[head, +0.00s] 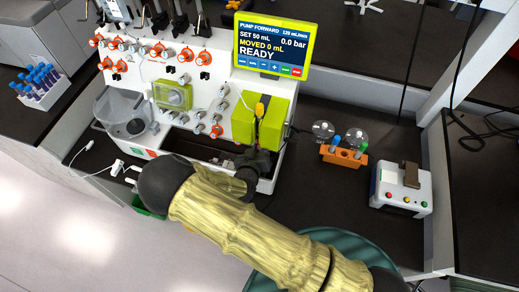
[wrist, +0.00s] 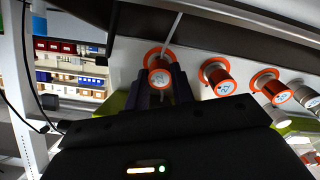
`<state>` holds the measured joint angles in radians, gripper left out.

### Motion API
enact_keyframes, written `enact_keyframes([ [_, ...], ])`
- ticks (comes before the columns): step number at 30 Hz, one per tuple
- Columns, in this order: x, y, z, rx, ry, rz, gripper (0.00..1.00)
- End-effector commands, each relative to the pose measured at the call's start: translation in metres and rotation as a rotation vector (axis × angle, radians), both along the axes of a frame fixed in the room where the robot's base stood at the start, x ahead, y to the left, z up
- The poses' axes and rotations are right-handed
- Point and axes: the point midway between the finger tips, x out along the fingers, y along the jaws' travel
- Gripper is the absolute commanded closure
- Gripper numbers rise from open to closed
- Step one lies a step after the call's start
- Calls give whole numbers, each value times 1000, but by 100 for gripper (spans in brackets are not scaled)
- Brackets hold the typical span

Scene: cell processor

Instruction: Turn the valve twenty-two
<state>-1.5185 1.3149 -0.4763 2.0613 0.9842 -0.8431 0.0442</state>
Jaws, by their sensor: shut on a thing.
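A valve with an orange ring and a pale numbered cap (wrist: 159,77) sits between the fingers of my gripper (wrist: 163,90) in the wrist view. My gripper is shut on this valve, which stays mounted on the white panel. Its number is too small to read surely. In the head view my gripper (head: 246,155) is at the lower right of the processor panel (head: 240,88) and hides the held valve. Two more orange-ringed valves (wrist: 216,76) (wrist: 272,87) stand beside it in the wrist view, clear of the fingers.
Grey-capped valves (wrist: 304,94) continue the row. A green block (head: 272,122) is close above my gripper. The pump screen (head: 270,46) reads READY. An orange holder with flasks (head: 343,156) and a white button box (head: 402,190) stand to the right on the dark bench.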

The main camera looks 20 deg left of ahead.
Motion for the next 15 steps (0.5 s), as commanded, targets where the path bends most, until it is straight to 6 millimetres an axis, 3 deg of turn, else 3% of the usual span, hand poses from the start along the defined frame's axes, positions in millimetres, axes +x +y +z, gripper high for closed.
enact_keyframes([
  [5, 0, 1, 1, 3, 0, 1, 99],
  [6, 0, 1, 1, 3, 0, 1, 70],
  [9, 0, 1, 1, 3, 0, 1, 54],
  [15, 0, 1, 0, 3, 1, 0, 54],
])
